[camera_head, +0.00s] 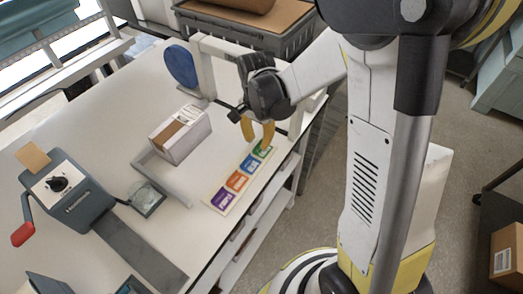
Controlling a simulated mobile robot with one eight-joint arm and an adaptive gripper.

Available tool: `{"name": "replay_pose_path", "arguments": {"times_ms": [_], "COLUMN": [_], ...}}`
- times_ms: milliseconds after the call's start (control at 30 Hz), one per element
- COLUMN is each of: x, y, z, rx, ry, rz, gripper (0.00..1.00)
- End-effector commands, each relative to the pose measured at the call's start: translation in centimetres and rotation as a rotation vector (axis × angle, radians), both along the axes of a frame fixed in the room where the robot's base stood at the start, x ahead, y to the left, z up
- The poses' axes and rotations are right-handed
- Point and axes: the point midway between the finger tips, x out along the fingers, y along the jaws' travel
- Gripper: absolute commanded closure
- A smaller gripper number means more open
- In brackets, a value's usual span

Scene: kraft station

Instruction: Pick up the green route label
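The green route label (263,151) lies at the far end of a cream strip (213,208) on the white table. Blue, orange and purple labels lie in a row on the same strip, nearer the camera. My gripper (257,142) points down over the green end of the strip, its two yellow fingers spread apart. The right fingertip overlaps the green label in the picture and hides part of it. I cannot tell whether it touches the label. No object shows between the fingers.
A small carton (181,137) stands on the table left of the strip, beside a grey angled bracket (164,178). A white frame with a blue disc (181,67) stands behind my gripper. A device with a red-handled crank (69,198) is at the left. A dark crate (232,31) is at the back.

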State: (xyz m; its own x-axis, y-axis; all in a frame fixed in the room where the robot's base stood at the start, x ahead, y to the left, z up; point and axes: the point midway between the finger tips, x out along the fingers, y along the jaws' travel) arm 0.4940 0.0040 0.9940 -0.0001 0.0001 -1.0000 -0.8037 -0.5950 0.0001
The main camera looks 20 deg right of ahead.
Motion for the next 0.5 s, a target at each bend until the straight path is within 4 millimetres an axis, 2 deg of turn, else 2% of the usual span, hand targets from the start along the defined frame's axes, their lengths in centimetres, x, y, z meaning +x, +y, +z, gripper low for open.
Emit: {"name": "replay_pose_path", "arguments": {"times_ms": [33, 100, 400, 500], "x": [0.1, 0.1, 0.0, 0.0], "y": [0.0, 0.0, 0.0, 0.0], "z": [-1.0, -1.7, -1.9, -1.9], "rx": [0.000, 0.000, 0.000, 0.000], "ry": [0.000, 0.000, 0.000, 0.000], "rz": [0.000, 0.000, 0.000, 0.001], "gripper": [0.72, 0.72, 0.73, 0.96]}}
